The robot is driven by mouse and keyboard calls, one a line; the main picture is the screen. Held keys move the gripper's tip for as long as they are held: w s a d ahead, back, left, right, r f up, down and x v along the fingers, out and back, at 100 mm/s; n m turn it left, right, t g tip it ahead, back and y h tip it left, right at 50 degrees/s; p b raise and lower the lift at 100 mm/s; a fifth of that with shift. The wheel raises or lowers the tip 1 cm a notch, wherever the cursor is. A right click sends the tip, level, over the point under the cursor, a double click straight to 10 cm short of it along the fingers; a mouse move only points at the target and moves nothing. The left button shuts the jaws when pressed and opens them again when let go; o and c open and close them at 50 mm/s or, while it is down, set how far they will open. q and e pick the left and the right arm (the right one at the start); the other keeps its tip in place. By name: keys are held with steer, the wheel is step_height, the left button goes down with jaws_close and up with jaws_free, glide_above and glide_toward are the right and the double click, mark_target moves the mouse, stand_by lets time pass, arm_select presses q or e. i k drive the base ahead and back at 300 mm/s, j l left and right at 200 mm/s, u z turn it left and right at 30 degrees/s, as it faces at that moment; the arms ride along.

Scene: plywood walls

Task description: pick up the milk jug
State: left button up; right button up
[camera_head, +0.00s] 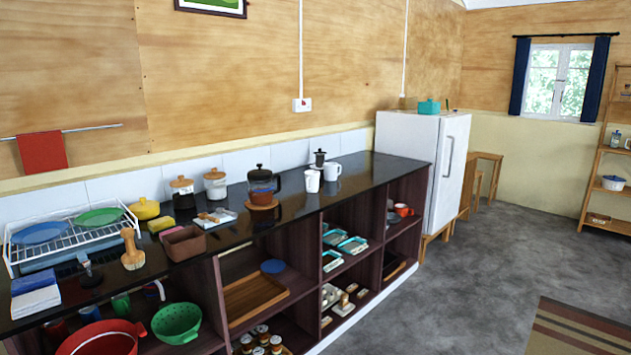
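Two white vessels stand side by side on the black counter (375,175), right of the glass coffee press (261,181). The nearer white vessel (312,182) has a handle turned left. The farther white vessel (332,171) has a handle at its right. Either could be the milk jug; I cannot tell which at this size. A dark-topped pot (319,157) stands just behind them. Neither of my grippers is in view.
Left along the counter are canisters (215,184), a brown box (184,243), a wooden brush (132,250) and a dish rack (75,238). Open shelves (345,225) lie below. A white fridge (422,165) closes the right end.

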mark_target(330, 168)
steer(key=i+l+z, duration=0.3)
steer(key=i, duration=0.2)
steer(key=i+l+z, duration=0.1)
steer(key=i+z, duration=0.35)
steer(key=i, duration=1.6)
steer(key=i+u, duration=0.4)
steer(key=i+l+u, duration=0.25)
steer(key=u, duration=0.2)
steer(key=i+l+u, duration=0.8)
